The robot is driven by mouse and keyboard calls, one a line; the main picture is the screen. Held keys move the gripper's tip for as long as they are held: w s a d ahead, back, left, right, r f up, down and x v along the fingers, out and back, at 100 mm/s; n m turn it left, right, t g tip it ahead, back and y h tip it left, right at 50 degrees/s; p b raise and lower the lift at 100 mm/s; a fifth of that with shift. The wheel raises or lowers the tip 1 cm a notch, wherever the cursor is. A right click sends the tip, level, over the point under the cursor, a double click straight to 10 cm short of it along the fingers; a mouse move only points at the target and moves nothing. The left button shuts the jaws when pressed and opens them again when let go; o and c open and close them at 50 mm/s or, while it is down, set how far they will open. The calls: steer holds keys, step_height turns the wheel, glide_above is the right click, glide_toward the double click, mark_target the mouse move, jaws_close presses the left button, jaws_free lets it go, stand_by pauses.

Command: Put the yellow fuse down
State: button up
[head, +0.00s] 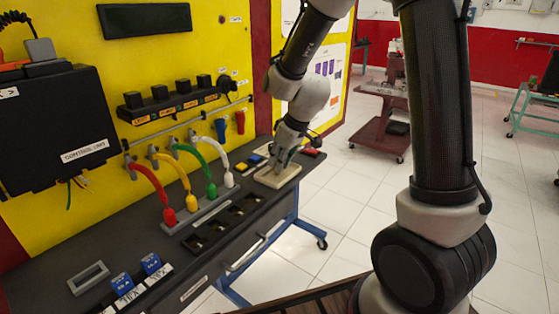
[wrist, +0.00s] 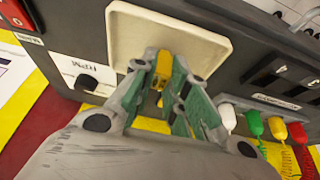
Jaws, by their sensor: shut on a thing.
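My gripper (head: 281,164) points down over a beige tray (head: 291,177) at the far right end of the dark bench. In the wrist view my gripper (wrist: 168,82) has its green-sided fingers closed around the yellow fuse (wrist: 163,66). The fuse is partly hidden by the fingers. The tray (wrist: 125,35) lies just beyond the fingertips in the wrist view, pale and square with a raised rim. I cannot tell whether the fuse touches the tray floor. The held fuse is hidden in the head view.
Left of the tray on the bench are a small yellow piece (head: 242,168) and a blue piece (head: 257,158); a red piece (head: 313,153) lies to its right. Slots (head: 232,214) line the bench front. Red, yellow, green and white cables (head: 205,167) hang to the left.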

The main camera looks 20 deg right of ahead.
steer(key=o, duration=0.7)
steer(key=shift+f, duration=0.1)
steer(key=v, duration=1.2)
steer(key=s+d+r+m+h, duration=0.1)
steer(key=s+d+r+m, duration=0.1)
steer(key=s+d, duration=0.2)
steer(key=s+d+r+m, duration=0.1)
steer(key=s+d, duration=0.3)
steer(key=s, duration=0.7)
steer(key=s+d+r+m+h, duration=0.1)
steer(key=s+d+r+m, duration=0.1)
steer(key=s+d+m, duration=0.2)
steer(key=s, duration=0.3)
steer(key=shift+s+r+t+h, duration=0.3)
steer(key=shift+s, duration=0.05)
